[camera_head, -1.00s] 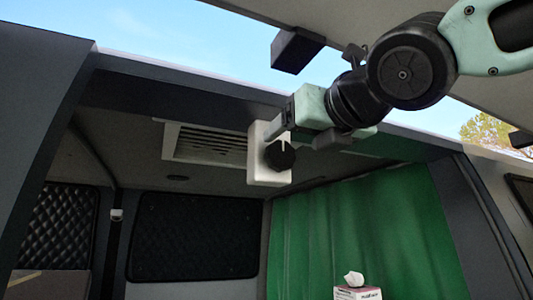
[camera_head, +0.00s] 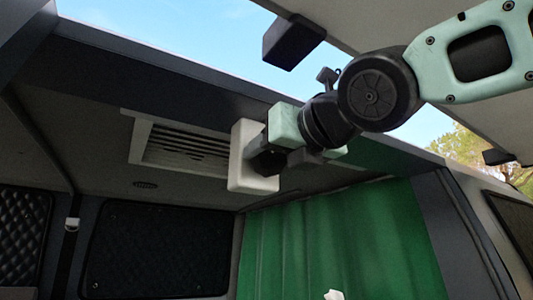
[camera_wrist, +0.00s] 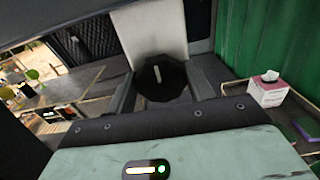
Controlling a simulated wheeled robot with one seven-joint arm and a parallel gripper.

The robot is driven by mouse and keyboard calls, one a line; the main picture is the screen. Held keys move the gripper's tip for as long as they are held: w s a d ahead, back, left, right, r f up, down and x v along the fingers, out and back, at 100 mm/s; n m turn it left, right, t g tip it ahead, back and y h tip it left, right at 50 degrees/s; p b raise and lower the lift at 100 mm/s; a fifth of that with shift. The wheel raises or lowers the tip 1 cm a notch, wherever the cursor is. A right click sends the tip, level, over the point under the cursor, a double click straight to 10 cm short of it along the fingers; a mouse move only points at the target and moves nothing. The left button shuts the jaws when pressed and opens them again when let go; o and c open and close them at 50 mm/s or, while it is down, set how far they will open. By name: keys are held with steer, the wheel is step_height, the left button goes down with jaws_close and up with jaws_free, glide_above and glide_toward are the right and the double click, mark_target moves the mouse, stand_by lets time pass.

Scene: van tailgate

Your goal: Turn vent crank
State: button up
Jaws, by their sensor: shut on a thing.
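The vent crank is a dark round knob (camera_wrist: 161,79) with a pale line mark, on a white block (camera_head: 254,184) under the van's roof edge. The knob (camera_head: 268,161) also shows partly in the head view, mostly behind my gripper. My gripper (camera_wrist: 163,88) has its fingers on either side of the knob and is shut on it. In the wrist view the pale mark runs nearly up and down in the picture. The slatted vent (camera_head: 185,147) is in the ceiling left of the white block; its slats show dark gaps.
A green curtain (camera_head: 330,245) hangs below and right of the block. A tissue box (camera_wrist: 268,91) stands on a ledge at the right in the wrist view. The dark roof edge (camera_head: 160,75) runs close above my gripper. Open air lies below the block.

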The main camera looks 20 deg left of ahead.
steer(key=shift+s+a, duration=0.15)
steer(key=shift+s, duration=0.05)
steer(key=m, duration=0.6)
steer(key=shift+f+m, duration=0.1)
steer(key=shift+m, duration=0.2)
steer(key=m+b, duration=0.2)
steer(key=m, duration=0.4)
steer(key=shift+f, duration=0.15)
steer(key=m+b, duration=0.1)
steer(key=m, duration=0.3)
steer(key=shift+b, duration=0.35)
steer(key=m+b, duration=0.1)
steer(key=m, duration=0.2)
steer(key=shift+f+m+b, duration=0.1)
steer(key=shift+m+b, duration=0.2)
steer(key=shift+b, duration=0.05)
steer(key=m+b, duration=0.2)
steer(key=m, duration=0.3)
steer(key=shift+w+f+m, duration=0.1)
steer(key=shift+f+m, duration=0.05)
steer(key=shift+m, duration=0.65)
steer(key=shift+w+f+m, duration=0.1)
steer(key=shift+f+m, duration=0.1)
steer(key=shift+m, duration=0.1)
